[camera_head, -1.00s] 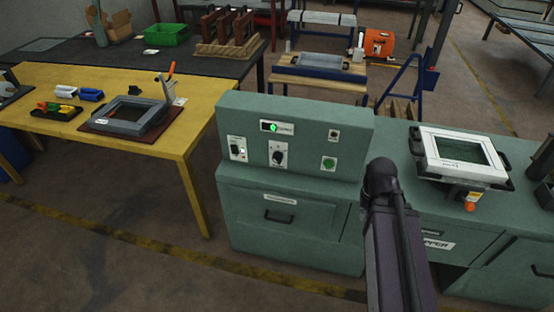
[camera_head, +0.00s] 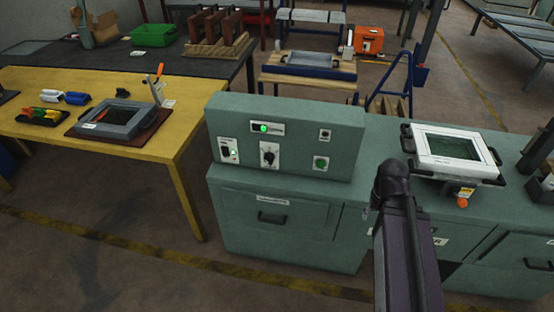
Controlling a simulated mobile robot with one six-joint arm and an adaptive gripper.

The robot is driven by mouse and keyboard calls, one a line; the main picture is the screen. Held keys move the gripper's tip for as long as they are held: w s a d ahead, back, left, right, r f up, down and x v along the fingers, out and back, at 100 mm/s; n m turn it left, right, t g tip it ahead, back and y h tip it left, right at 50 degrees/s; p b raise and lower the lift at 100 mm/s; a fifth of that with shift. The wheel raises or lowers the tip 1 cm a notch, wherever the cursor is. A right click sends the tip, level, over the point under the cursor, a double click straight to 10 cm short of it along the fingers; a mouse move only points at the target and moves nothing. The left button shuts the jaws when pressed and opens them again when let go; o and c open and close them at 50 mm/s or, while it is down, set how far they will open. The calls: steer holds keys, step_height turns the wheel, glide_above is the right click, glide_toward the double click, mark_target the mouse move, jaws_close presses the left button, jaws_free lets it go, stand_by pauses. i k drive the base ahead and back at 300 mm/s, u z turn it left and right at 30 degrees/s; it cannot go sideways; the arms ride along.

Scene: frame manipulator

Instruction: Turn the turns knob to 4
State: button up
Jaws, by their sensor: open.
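The turns knob is not clearly labelled, but a black rotary knob (camera_head: 268,158) on a white plate sits at the middle of the green control panel (camera_head: 340,115). Its pointer setting is too small to read. Above it is a small display (camera_head: 266,128) with a green light. To its left is a switch (camera_head: 228,150) with a green light, and to its right a green button (camera_head: 320,163). My arm rises at the lower right, in front of the cabinet. My gripper is not visible in this view.
A yellow table (camera_head: 185,140) with a grey frame (camera_head: 110,118) and small tools is at left. Open floor (camera_head: 110,265) lies in front.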

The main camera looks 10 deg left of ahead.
mark_target(269, 157)
steer(key=z, duration=0.35)
steer(key=k, duration=1.4)
steer(key=u, duration=0.4)
steer(key=i, duration=1)
